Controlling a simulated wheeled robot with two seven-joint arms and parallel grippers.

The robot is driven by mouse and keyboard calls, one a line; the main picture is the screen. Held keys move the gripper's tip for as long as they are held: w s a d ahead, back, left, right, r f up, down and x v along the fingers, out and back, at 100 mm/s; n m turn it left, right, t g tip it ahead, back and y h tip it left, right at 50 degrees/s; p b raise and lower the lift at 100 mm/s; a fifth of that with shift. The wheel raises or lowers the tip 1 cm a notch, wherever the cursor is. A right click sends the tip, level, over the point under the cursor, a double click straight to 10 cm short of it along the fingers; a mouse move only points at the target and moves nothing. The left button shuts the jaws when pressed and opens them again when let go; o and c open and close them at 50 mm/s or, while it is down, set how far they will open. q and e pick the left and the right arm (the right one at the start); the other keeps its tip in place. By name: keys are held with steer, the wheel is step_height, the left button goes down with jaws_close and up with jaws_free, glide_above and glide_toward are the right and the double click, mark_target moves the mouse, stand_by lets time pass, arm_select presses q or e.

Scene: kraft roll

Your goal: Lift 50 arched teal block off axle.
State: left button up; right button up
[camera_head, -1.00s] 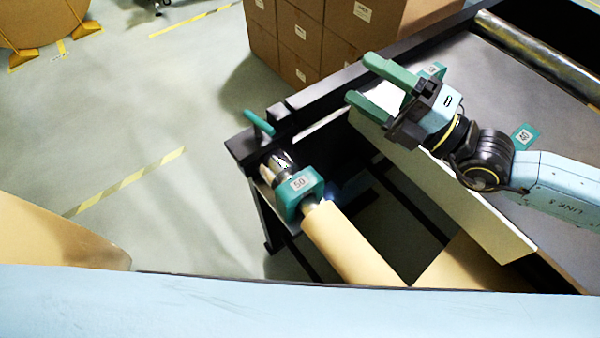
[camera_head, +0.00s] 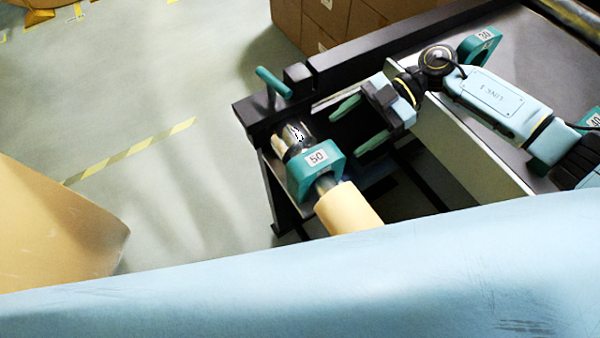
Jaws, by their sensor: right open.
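The teal block labelled 50 (camera_head: 313,174) sits on the metal axle (camera_head: 326,184), between the axle's shiny end and the kraft roll (camera_head: 347,208). Its label faces up. My right gripper (camera_head: 352,128) is open and empty, to the right of and a little beyond the block. Its two green fingers point left toward the block and axle end, apart from them. My left gripper is not in view.
A green handle (camera_head: 273,82) stands on the black frame (camera_head: 375,50) behind the axle end. Teal blocks labelled 30 (camera_head: 480,46) and 40 (camera_head: 594,120) are on the dark table at right. Cardboard boxes (camera_head: 335,22) stand behind.

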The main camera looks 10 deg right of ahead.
mark_target(330, 150)
steer(key=shift+s+a+f+g, duration=0.15)
steer(key=shift+s+g, duration=0.2)
steer(key=shift+g, duration=0.05)
steer(key=shift+s+a+y, duration=0.2)
steer(key=shift+a+y, duration=0.05)
steer(key=shift+y, duration=0.05)
steer(key=shift+s+a+f+g, duration=0.15)
steer(key=shift+s+a, duration=0.05)
steer(key=shift+a, duration=0.2)
steer(key=shift+s+a+f+g, duration=0.15)
steer(key=shift+a, duration=0.2)
steer(key=x, duration=0.5)
steer(key=shift+a+f, duration=0.1)
steer(key=shift+a, duration=0.1)
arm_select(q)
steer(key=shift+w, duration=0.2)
arm_select(e)
steer(key=c, duration=1.2)
steer(key=shift+c, duration=0.2)
